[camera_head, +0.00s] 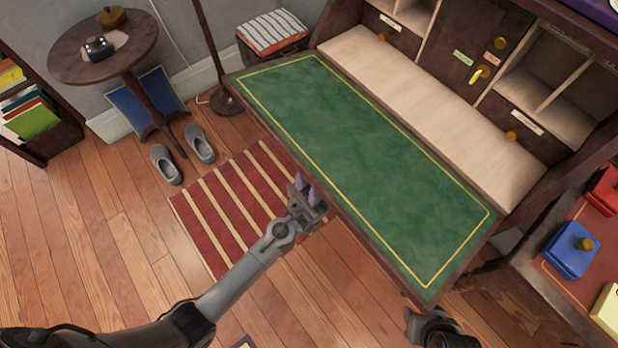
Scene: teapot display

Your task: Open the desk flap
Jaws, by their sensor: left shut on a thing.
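The desk flap (360,165) is folded down and lies about level with the pale desk interior (430,105). Its inner face is green with a yellow border line and a dark wooden edge. My left gripper (307,190) is at the flap's front edge, left of its middle, shut on that edge. The exact contact under the edge is hidden. A dark part of my right arm (440,328) shows at the bottom, by the flap's near right corner.
A round table (65,55) and a lamp pole (212,50) stand at the back left. Slippers (200,143) and a striped rug (215,195) lie on the wooden floor. A side table with a blue box (570,250) stands at the right. The flap's top is clear.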

